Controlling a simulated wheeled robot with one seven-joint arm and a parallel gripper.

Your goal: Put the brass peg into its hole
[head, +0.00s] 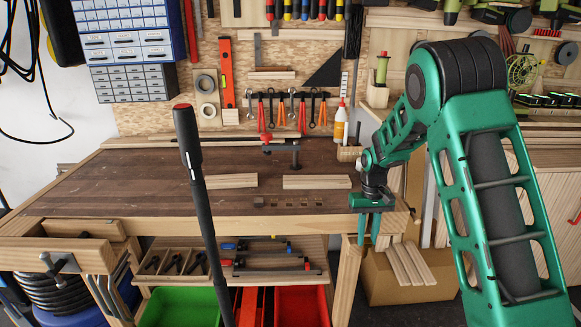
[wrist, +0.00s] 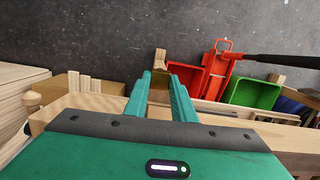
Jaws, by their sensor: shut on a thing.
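My gripper (head: 369,230) points down in front of the bench's front edge, near its right corner. In the wrist view, its two green fingers (wrist: 160,92) stand a little apart with a small brownish-gold piece, which looks like the brass peg (wrist: 160,79), between their tips. The peg cannot be made out in the head view. Which opening is the peg's hole cannot be told.
Two pale wooden blocks (head: 316,182) (head: 231,181) lie on the dark bench top (head: 130,180). A clamp-like tool (head: 283,147) stands behind them. A dark pole (head: 195,170) rises at left. Green (head: 180,307) and red (head: 301,306) bins and a cardboard box (head: 400,285) are below.

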